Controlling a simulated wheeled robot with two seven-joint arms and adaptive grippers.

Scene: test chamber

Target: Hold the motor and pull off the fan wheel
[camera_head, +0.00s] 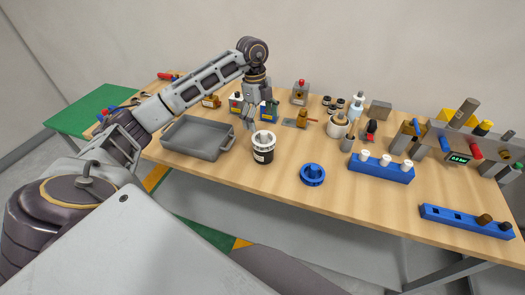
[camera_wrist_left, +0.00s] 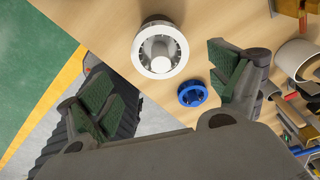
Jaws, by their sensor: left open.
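A dark cylinder with a pale label, apparently the motor (camera_head: 263,155), stands upright on the table. A white slotted ring with a pale round hub, possibly the fan wheel (camera_head: 264,137), sits on its top; the ring also shows in the left wrist view (camera_wrist_left: 160,48). A blue ribbed round part (camera_head: 312,175) lies to the right, flat on the table; I cannot tell its role. My left gripper (camera_head: 257,115) is open and empty, pointing down, just behind and above the cylinder. Its spread green-padded fingers (camera_wrist_left: 165,95) show in the wrist view. My right gripper is out of view.
A grey tray (camera_head: 172,149) stands left of the cylinder. A blue rack with white pegs (camera_head: 381,172) and another blue rack (camera_head: 460,221) stand to the right. Several small devices crowd the back. The front middle of the wooden table (camera_head: 280,195) is clear.

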